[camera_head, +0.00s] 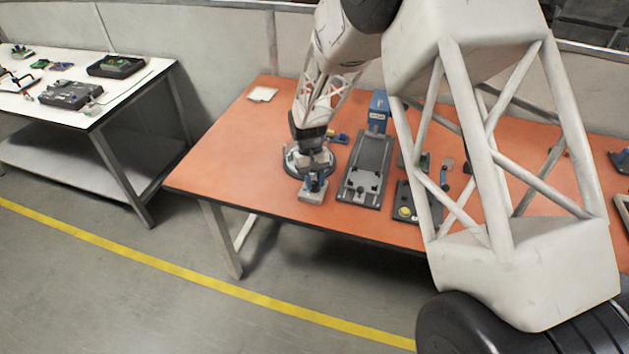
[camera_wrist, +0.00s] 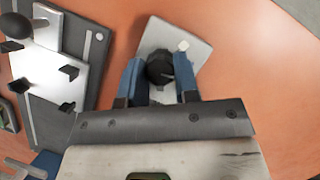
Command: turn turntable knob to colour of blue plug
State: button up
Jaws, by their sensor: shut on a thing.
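My gripper (camera_head: 313,184) is over the turntable's pale grey base plate (camera_head: 311,197), near the front edge of the orange table. In the wrist view my gripper's two blue fingers (camera_wrist: 159,80) stand one on each side of a dark round knob (camera_wrist: 159,66) and are shut on it. The same pale plate (camera_wrist: 205,50) lies under the knob, with a small white mark on it. My arm hides part of it in the head view. A small blue thing (camera_head: 340,137) lies behind my gripper; I cannot tell whether it is the blue plug.
A dark grey fixture (camera_head: 366,170) with a blue block (camera_head: 378,112) behind it stands close on the right. Another dark fixture with a yellow button (camera_head: 404,212) is further right. The orange table (camera_head: 230,150) is mostly clear to the left. A white table (camera_head: 130,100) stands apart.

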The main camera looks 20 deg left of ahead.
jog(key=shift+n+t+h, duration=0.3)
jog(key=shift+n, duration=0.6)
jog(key=o, duration=0.9)
jog(key=shift+o, duration=0.2)
jog(key=v, duration=0.8)
